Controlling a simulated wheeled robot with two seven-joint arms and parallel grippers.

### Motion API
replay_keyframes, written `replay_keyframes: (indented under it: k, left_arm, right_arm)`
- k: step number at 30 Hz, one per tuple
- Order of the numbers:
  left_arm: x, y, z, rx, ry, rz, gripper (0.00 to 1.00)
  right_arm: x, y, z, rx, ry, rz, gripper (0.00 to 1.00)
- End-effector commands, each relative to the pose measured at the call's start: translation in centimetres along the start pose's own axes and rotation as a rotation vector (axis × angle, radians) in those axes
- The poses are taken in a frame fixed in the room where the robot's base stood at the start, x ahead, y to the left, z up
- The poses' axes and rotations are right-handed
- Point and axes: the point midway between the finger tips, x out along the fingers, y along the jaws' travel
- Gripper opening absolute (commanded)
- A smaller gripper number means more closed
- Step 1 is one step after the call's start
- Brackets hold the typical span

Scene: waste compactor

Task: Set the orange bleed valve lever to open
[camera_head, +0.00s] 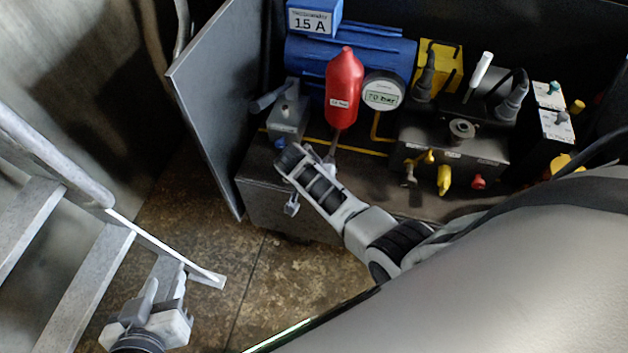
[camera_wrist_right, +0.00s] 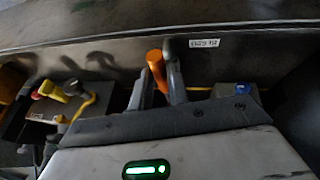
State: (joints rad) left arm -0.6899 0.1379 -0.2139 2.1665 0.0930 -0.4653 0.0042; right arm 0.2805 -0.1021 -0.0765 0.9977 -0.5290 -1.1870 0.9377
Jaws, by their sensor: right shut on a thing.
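The orange bleed valve lever (camera_wrist_right: 155,65) shows in the right wrist view as a short orange bar standing up in the picture between two grey fingers. My right gripper (camera_wrist_right: 158,84) is shut on it, with a finger on each side. In the head view the lever is hidden, and my right wrist reaches in front of the dark machine base (camera_head: 262,192) below the red cylinder. My left gripper (camera_head: 166,284) is open and empty over the floor at lower left, away from the machine.
A red cylinder (camera_head: 344,92), a gauge reading about 70 bar (camera_head: 382,96) and a blue motor (camera_head: 303,58) stand behind my right gripper. A valve box (camera_head: 450,150) with yellow and red knobs is to the right. An open panel (camera_head: 208,100) and metal stairs (camera_head: 85,285) are left.

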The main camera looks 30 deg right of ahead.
Motion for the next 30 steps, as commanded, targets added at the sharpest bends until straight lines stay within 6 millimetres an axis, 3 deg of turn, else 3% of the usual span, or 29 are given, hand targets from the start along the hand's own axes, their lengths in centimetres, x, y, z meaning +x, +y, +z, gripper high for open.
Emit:
replay_keyframes:
  k: [10, 11, 13, 30]
  left_arm:
    - [0.17, -0.06, -0.3, 0.001, 0.008, -0.001, 0.36]
    - [0.17, -0.06, -0.3, 0.001, 0.008, -0.001, 0.36]
    - [0.17, -0.06, -0.28, 0.0, 0.007, -0.001, 0.36]
    - [0.01, 0.03, 0.36, -0.005, -0.008, -0.002, 0.36]
  right_arm:
    - [-0.02, -0.08, -0.02, 0.003, 0.0, -0.001, 0.0]
    - [-0.01, -0.08, -0.03, 0.003, 0.0, -0.001, 0.2]
    - [-0.01, -0.07, -0.04, 0.003, 0.0, -0.001, 0.39]
    - [-0.04, -0.2, 0.02, -0.017, 0.005, -0.007, 0.39]
